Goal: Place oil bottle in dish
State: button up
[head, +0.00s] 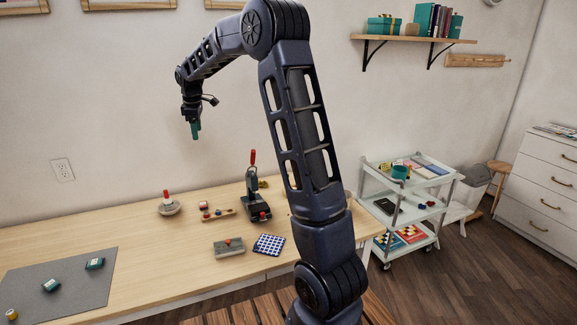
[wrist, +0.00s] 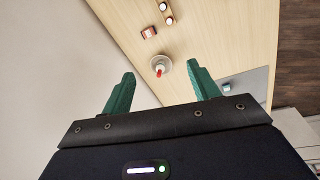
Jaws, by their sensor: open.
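The oil bottle (head: 167,198) is small and white with a red tip. It appears to stand upright in a small round grey dish (head: 170,211) at the back of the table. In the wrist view the bottle (wrist: 158,70) shows over the dish (wrist: 166,62), between and beyond my fingertips. My gripper (head: 195,131) has green fingers. It is open and empty, held high above the table near the wall, well apart from the bottle. In the wrist view its fingers (wrist: 161,84) are spread wide. The bottle's base is too small to make out.
Right of the dish are a wooden spool rack (head: 222,216) and a dark press with a red handle (head: 257,208). In front lie a grey box (head: 229,249) and a blue checkered cloth (head: 269,245). A grey mat (head: 75,275) with teal boxes lies at left.

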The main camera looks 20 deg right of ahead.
jog(key=s+d+r+m, duration=0.3)
jog(key=s+d, duration=0.1)
jog(key=s, duration=0.4)
jog(key=s+d+r+m+t, duration=0.1)
jog(key=s+d+r+m, duration=0.1)
jog(key=s+d, duration=0.4)
jog(key=s+d+r+m, duration=0.3)
jog(key=s, duration=0.6)
jog(key=s+d+f+m, duration=0.2)
jog(key=s, duration=0.5)
jog(key=s+d+f+m+t, duration=0.1)
jog(key=s+d+f+m, duration=0.1)
jog(key=s, duration=0.5)
jog(key=s+d+f+m, duration=0.3)
jog(key=s, duration=0.5)
jog(key=shift+t, duration=0.4)
